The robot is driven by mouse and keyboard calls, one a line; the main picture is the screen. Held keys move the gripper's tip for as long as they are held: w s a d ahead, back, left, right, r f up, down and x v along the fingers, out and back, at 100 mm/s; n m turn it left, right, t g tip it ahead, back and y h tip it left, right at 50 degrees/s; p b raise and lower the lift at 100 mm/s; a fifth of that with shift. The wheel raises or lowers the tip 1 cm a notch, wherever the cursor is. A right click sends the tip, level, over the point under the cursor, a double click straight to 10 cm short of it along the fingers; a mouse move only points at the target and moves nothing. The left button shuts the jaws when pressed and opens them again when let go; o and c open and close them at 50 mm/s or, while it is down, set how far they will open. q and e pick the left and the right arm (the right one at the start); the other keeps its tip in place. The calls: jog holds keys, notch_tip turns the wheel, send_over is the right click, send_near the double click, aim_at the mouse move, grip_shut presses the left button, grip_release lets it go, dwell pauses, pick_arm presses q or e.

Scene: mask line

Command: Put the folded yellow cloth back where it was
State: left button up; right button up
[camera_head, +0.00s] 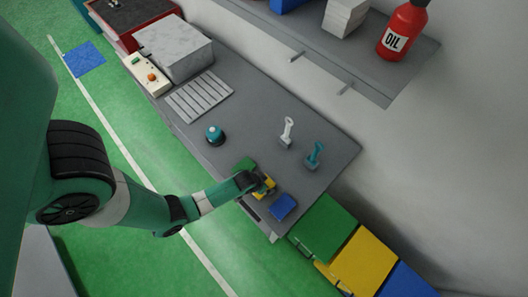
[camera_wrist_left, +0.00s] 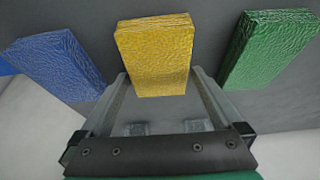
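The folded yellow cloth (camera_head: 266,187) is at the front edge of the grey bench, in a row between a green cloth and a blue one. My left gripper (camera_head: 258,184) reaches down to it and hides part of it. In the left wrist view the yellow cloth (camera_wrist_left: 155,55) sits between the two fingers (camera_wrist_left: 160,85) of this gripper. The fingertips meet its side edges and are partly hidden. I cannot tell if they press on it, or if it is clear of the bench. My right gripper is not in view.
The blue cloth (camera_head: 282,207) and green cloth (camera_head: 246,164) flank the yellow one closely. A teal-topped round item (camera_head: 215,134), a white-handled tool (camera_head: 287,132) and a teal-handled tool (camera_head: 314,154) stand farther back. Green (camera_head: 323,226), yellow (camera_head: 362,263) and blue bins stand right of the bench (camera_head: 250,118).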

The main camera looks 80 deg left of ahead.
pick_arm(q)
jog(key=p+v, duration=1)
jog(key=v, duration=0.2)
jog(key=shift+r, duration=0.15)
